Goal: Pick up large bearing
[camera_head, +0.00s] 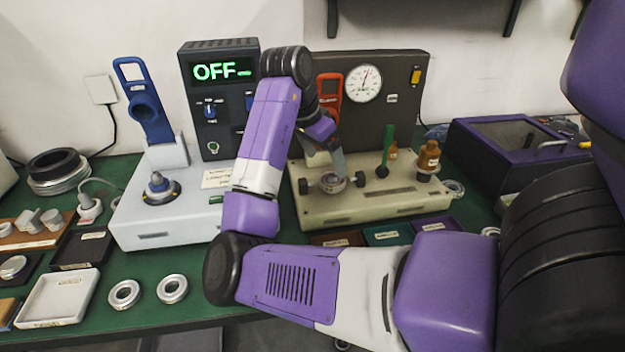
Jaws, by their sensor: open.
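A metal bearing ring (331,183) sits between dark clamps on the beige machine (310,215). My gripper (341,168) is open and points down right above or at this ring; I cannot tell whether it touches it. Two more silver bearing rings lie flat on the green table near its front edge, one on the left (123,294) and one on the right (172,289). Which ring is the large bearing is not clear by size from here. My arm covers the middle of the table and part of the beige machine.
A white press (125,228) with a blue lever (150,110) stands left of my gripper. A control box (205,70) reads OFF. A purple-edged case (500,150) is at right. A white tray (50,308) is front left. Small bottles (428,157) stand on the beige machine.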

